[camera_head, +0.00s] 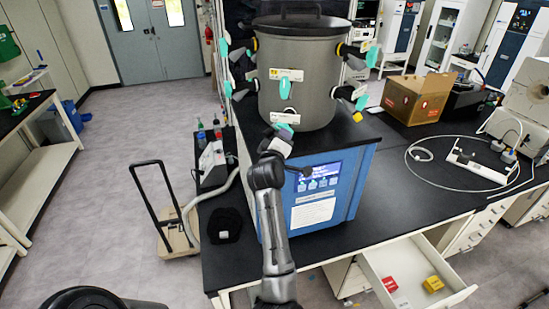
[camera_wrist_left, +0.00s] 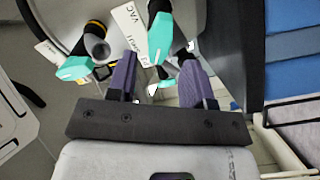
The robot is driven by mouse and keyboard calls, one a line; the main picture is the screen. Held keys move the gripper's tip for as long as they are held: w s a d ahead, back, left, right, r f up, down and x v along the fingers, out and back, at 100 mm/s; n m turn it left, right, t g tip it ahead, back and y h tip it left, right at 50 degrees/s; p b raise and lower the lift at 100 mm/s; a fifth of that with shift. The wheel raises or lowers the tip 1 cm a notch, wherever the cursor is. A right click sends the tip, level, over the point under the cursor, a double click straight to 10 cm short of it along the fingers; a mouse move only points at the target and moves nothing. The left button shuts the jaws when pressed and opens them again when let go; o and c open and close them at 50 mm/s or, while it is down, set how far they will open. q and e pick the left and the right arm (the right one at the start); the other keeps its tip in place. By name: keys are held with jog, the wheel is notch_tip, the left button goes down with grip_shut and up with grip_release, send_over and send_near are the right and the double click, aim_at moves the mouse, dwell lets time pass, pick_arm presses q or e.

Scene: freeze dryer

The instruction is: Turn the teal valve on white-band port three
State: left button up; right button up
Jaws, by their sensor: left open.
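The grey drum (camera_head: 300,85) on the blue freeze dryer (camera_head: 320,190) has several ports with teal valves around its side. One teal valve (camera_head: 285,88) hangs on its front below a white label. My left gripper (camera_head: 279,138) is at the drum's lower front and partly hides what is there. In the left wrist view its purple fingers (camera_wrist_left: 158,78) are apart and empty. A teal valve (camera_wrist_left: 159,38) lies just beyond them, near white labels. Another teal valve (camera_wrist_left: 76,68), on a yellow-banded port, is to the left. I cannot tell which port is three. My right gripper is not in view.
A cardboard box (camera_head: 416,98) stands right of the dryer on the black bench (camera_head: 385,150). A pump (camera_head: 213,163) is at left, with a cart (camera_head: 180,235) beside it. An open drawer (camera_head: 415,275) juts out at lower right.

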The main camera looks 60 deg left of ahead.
pick_arm(q)
jog(key=b+v, duration=0.1)
jog(key=v, duration=0.7)
jog(key=shift+s+d, duration=0.25)
jog(key=shift+s, duration=0.05)
dwell(0.3)
